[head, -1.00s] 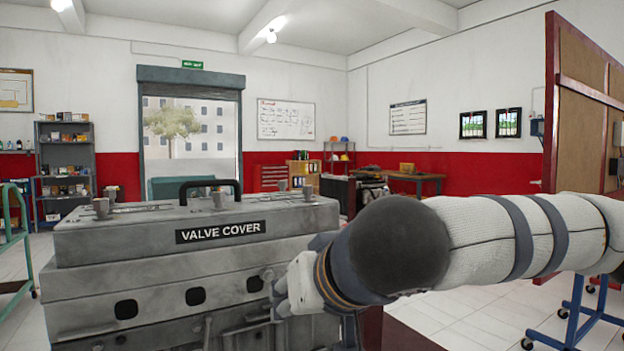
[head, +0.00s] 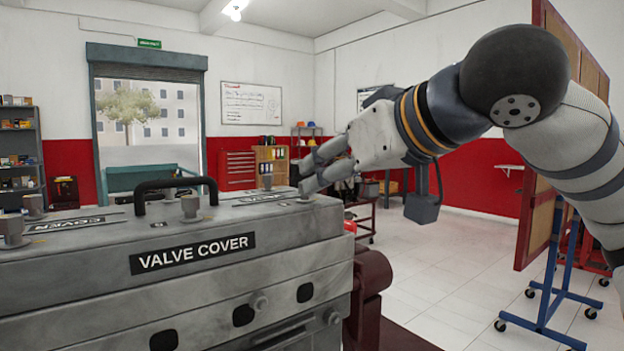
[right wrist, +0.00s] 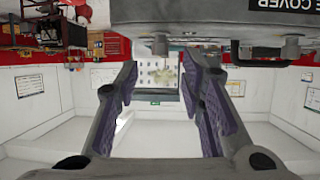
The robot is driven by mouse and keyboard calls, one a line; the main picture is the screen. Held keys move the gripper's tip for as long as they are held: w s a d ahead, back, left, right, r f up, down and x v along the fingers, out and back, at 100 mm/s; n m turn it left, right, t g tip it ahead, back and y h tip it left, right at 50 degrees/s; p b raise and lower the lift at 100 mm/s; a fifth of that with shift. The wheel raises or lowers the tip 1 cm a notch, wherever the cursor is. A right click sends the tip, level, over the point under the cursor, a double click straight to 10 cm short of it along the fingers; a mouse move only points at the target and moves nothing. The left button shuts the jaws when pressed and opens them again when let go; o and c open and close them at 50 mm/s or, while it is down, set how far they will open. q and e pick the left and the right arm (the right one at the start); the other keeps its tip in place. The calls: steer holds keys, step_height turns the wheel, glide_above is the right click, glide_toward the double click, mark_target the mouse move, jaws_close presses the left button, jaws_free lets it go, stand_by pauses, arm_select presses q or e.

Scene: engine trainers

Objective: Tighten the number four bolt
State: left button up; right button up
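The grey valve cover (head: 190,240) fills the lower left of the head view, with a black handle (head: 175,185) on top. Bolt heads stand on it, including one at the front middle (head: 189,206), one farther back (head: 267,182) and one at the right end (head: 305,190). I cannot read which is number four. My right gripper (head: 318,176) is beside the right-end bolt. In the upside-down right wrist view its fingers (right wrist: 160,80) are spread, with a bolt (right wrist: 159,43) lined up with the gap and nothing held. My left gripper is not visible.
A dark red stand (head: 370,285) supports the engine at right. A board on a blue wheeled frame (head: 550,290) stands farther right. Shelves (head: 18,150) and a red tool chest (head: 237,168) are at the back. The tiled floor at right is open.

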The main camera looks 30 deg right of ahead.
mark_target(300, 184)
steer(key=x, duration=0.5)
jaws_close()
steer(key=shift+a+m+h, duration=0.1)
steer(key=shift+m+h, duration=0.2)
steer(key=shift+h, duration=0.1)
steer(key=m+h, duration=0.3)
steer(key=shift+a+r+g, duration=0.1)
steer(key=shift+a+g, duration=0.2)
steer(key=shift+a, duration=0.1)
steer(key=m+h, duration=0.1)
steer(key=m+g+h, duration=0.1)
steer(key=h, duration=0.1)
steer(key=m+g+h, duration=0.1)
steer(key=shift+w+a+m, duration=0.25)
steer(key=shift+a+m, duration=0.05)
steer(key=shift+m, duration=0.1)
steer(key=m+g+h, duration=0.3)
steer(key=m, duration=0.1)
steer(key=shift+w+a+g+h, duration=0.3)
steer(key=shift+w+m+g+h, duration=0.25)
steer(key=shift+m+g+h, duration=0.35)
steer(key=shift+m+g, duration=0.65)
steer(key=shift+a+g, duration=0.1)
steer(key=shift+g, duration=0.15)
